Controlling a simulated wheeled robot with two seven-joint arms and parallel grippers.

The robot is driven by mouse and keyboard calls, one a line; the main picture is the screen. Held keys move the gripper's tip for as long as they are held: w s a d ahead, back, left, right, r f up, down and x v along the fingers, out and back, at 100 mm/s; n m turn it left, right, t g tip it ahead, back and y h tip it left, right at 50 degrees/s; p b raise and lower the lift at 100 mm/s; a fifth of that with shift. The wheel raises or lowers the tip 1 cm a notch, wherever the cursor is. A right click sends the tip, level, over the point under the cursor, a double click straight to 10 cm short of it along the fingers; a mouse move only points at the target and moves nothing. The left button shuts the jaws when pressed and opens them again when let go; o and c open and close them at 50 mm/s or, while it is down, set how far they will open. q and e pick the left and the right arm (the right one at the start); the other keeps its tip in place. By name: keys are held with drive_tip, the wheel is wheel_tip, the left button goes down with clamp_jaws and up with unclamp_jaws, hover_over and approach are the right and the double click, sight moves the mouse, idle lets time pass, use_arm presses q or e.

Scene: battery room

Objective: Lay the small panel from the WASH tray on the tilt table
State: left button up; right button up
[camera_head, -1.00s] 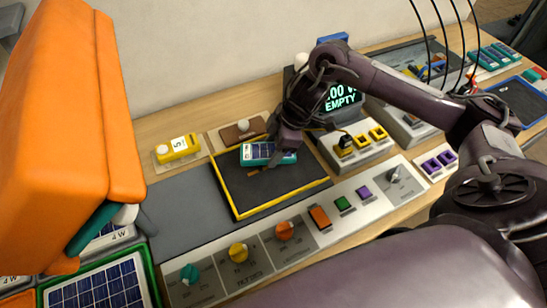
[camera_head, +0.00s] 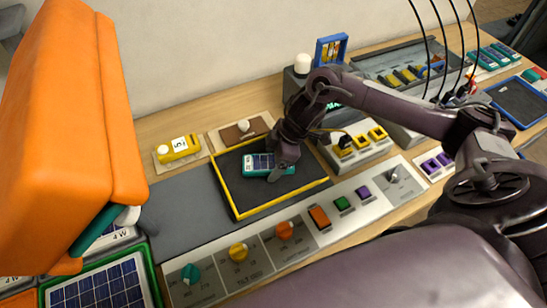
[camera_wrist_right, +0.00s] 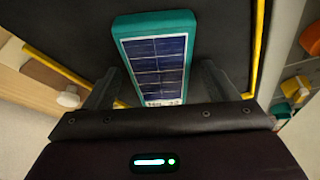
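The small panel (camera_head: 262,164), dark blue solar cells in a teal frame, lies on the black, yellow-edged tilt table (camera_head: 233,203). My right gripper (camera_head: 281,165) is at the panel's right end. In the right wrist view the panel (camera_wrist_right: 158,65) extends between the two fingers of the right gripper (camera_wrist_right: 158,88), with a gap visible on each side, so the gripper is open. No writing marks a WASH tray in view. My left gripper is not in view.
A large orange padded shape (camera_head: 65,120) blocks the left. A green-edged tray (camera_head: 153,275) with a solar panel is at bottom left. Control knobs (camera_head: 238,252) line the table's front. A yellow device (camera_head: 178,149) and brown plate (camera_head: 233,133) stand behind. Bare grey surface (camera_head: 185,205) lies left.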

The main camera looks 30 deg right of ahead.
drive_tip(key=shift+r, duration=0.1)
drive_tip(key=b+v, duration=0.1)
drive_tip(key=v, duration=1.1)
idle(0.4)
